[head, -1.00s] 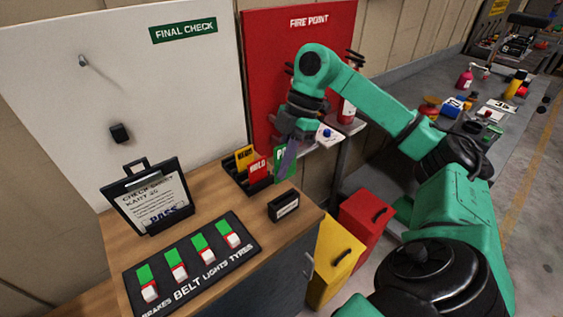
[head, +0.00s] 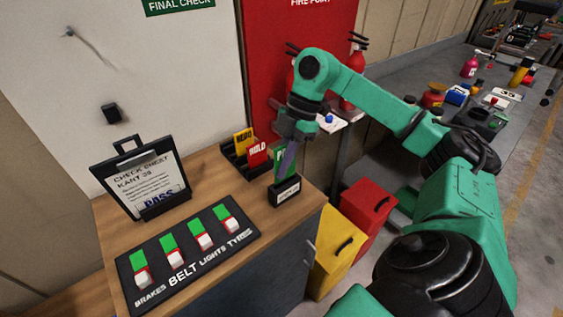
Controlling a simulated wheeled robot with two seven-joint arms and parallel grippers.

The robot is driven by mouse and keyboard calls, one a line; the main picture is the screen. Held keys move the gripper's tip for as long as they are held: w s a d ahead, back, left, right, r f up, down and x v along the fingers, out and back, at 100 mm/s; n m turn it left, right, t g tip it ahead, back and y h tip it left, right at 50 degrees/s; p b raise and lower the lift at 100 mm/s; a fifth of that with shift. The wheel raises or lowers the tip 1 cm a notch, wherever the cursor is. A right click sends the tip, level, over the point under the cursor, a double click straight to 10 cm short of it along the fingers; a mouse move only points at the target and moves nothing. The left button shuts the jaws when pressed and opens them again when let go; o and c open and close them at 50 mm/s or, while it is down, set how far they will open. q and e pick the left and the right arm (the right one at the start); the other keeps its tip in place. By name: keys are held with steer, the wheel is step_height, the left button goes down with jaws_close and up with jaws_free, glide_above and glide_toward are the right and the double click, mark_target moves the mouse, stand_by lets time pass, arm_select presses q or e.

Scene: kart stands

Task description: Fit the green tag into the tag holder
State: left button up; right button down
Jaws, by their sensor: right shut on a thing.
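The green tag (head: 279,160) is held upright in my right gripper (head: 290,150), which is shut on it and partly hides it. The tag holder (head: 285,192), a small black block with a white label, stands near the right end of the wooden counter. The tag's lower end is right at the top of the holder. I cannot tell whether it sits in the slot or just above or behind it. My left gripper is not in view.
A black rack (head: 232,156) behind holds a yellow tag (head: 243,141) and a red tag (head: 257,153). Yellow (head: 333,252) and red (head: 368,212) bins stand off the counter's right edge.

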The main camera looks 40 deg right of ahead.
mark_target(279, 182)
stand_by(0.5)
steer(key=shift+p, duration=0.3)
steer(key=shift+r, duration=0.1)
stand_by(0.5)
steer(key=shift+p, duration=0.3)
stand_by(0.3)
steer(key=shift+f+b, duration=0.85)
steer(key=shift+f, duration=0.9)
steer(key=c, duration=0.9)
jaws_free()
